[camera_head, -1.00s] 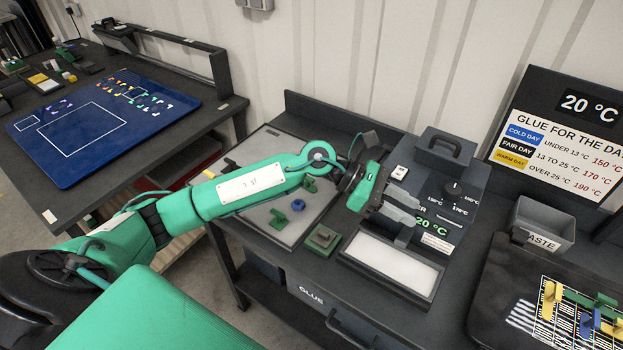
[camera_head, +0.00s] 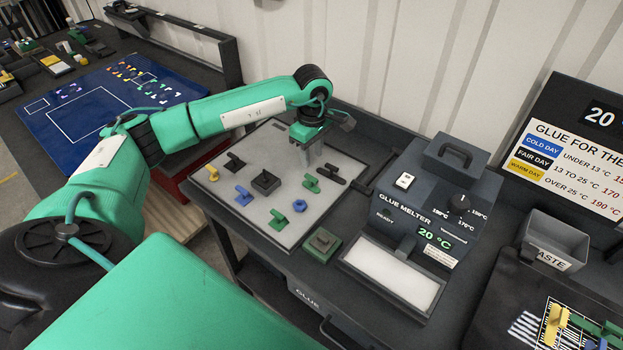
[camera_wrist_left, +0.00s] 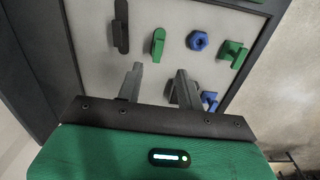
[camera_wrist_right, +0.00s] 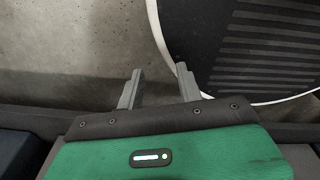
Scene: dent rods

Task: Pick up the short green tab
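A green tab (camera_head: 311,183) lies on the pale tray (camera_head: 262,218), between a long black tab (camera_head: 331,173) and a blue nut (camera_head: 299,205). It also shows in the left wrist view (camera_wrist_left: 157,44), beyond the fingertips and apart from them. My left gripper (camera_head: 312,160) hangs over the tray's far part, open and empty. My right gripper (camera_wrist_right: 158,78) is open and empty, seen only in its wrist view.
The tray also holds a yellow tab (camera_head: 212,173), a black square piece (camera_head: 265,182) and a blue piece (camera_head: 243,195). A green block (camera_head: 322,243) sits right of the tray. The glue melter (camera_head: 425,215) stands further right. A blue mat (camera_head: 90,120) lies on the left table.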

